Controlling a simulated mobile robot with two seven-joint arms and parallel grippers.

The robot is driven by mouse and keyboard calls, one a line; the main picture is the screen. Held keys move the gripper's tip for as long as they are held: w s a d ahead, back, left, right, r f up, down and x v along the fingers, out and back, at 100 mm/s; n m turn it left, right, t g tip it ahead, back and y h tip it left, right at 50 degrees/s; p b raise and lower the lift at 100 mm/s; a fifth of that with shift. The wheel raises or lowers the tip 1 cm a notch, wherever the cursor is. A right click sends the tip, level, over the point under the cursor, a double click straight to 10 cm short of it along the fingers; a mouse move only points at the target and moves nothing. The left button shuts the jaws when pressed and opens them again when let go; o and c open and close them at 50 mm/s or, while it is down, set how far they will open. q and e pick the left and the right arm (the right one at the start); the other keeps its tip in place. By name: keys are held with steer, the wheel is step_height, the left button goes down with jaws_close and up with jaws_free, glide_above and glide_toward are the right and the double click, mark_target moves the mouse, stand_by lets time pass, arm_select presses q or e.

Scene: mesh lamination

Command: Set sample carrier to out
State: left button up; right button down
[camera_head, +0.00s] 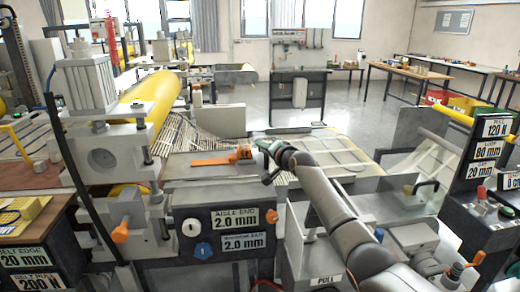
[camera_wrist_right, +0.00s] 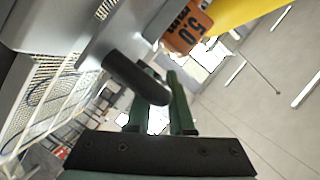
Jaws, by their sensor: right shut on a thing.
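My right gripper (camera_head: 264,146) reaches over the middle of the machine, its green fingertips just right of an orange block (camera_head: 243,153) at the end of an orange strip. In the right wrist view, my green fingers (camera_wrist_right: 168,105) are close together at a dark rounded bar (camera_wrist_right: 135,76), which looks like a handle on a grey metal part (camera_wrist_right: 110,35). The orange block (camera_wrist_right: 187,27), marked 5.0, hangs just beyond it. I cannot tell from any label which part is the sample carrier. The contact is partly hidden. My left gripper is not in view.
A control panel with knobs and 2.0 mm signs (camera_head: 241,217) fronts the machine. A yellow roller (camera_head: 155,100) and grey housing stand at left. A signed column (camera_head: 492,130) stands at right. Mesh on a flat bed (camera_head: 340,150) lies right of the gripper. Open floor lies behind.

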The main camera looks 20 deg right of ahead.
steer(key=shift+d+f, duration=0.1)
steer(key=shift+d, duration=0.1)
steer(key=c, duration=0.8)
jaws_free()
steer(key=shift+s+d, duration=0.1)
steer(key=shift+d, duration=0.05)
steer(key=shift+s, duration=0.1)
steer(key=shift+s+r, duration=0.25)
steer(key=shift+s, duration=0.3)
steer(key=shift+v, duration=5.55)
